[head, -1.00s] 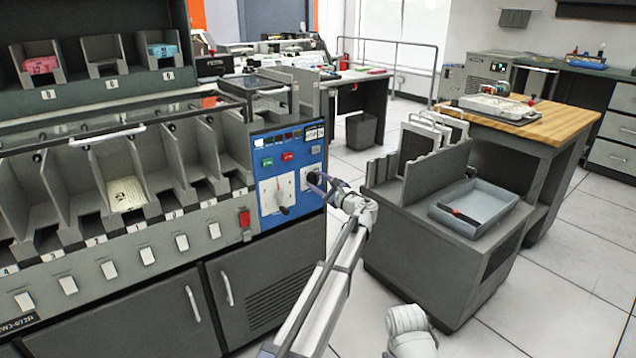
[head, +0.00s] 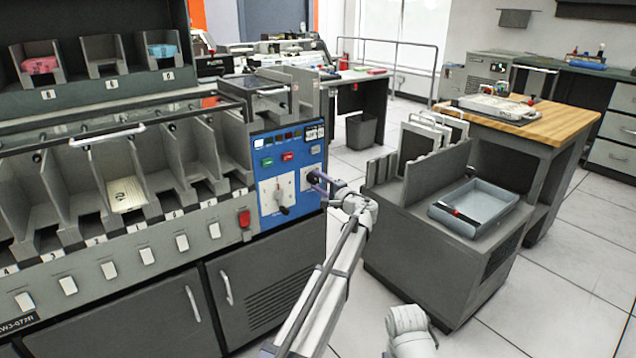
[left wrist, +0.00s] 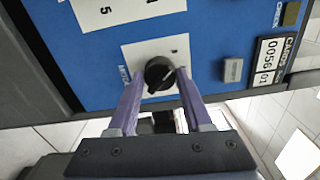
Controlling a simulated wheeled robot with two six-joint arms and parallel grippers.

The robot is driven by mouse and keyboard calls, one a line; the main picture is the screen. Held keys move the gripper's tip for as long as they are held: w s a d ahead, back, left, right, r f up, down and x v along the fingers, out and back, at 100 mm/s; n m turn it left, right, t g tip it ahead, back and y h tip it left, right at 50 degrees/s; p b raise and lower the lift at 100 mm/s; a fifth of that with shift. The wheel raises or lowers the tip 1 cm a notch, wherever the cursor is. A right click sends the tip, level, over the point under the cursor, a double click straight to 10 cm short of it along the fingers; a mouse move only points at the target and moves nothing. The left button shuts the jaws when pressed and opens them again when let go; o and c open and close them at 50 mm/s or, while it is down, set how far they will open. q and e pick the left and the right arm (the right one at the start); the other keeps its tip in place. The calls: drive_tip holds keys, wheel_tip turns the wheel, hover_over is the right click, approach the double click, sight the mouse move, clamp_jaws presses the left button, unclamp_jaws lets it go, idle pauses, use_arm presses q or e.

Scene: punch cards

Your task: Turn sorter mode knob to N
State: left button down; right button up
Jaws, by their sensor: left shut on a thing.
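The blue control panel (head: 268,222) is on the front right end of the sorter. A small black knob (left wrist: 159,74) on a white plate (left wrist: 138,53) sits between the purple fingers of my left gripper (left wrist: 158,80), which is shut on it. A pale line on the knob runs diagonally in this picture. In the head view my left gripper (head: 317,180) reaches the panel's right side and mostly hides this knob.
A larger plate with a black lever-like selector (head: 283,210) is just left of the held knob. Red and green buttons (head: 287,156) sit above it.

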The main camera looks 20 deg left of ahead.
use_arm(q)
drive_tip(key=shift+s+n, duration=0.1)
drive_tip(key=shift+n, duration=0.5)
drive_tip(key=shift+c, duration=1.6)
unclamp_jaws()
drive_tip(key=shift+d, duration=0.15)
drive_tip(key=v, duration=0.7)
drive_tip(key=shift+s+d, duration=0.2)
drive_tip(key=shift+s+f, duration=0.1)
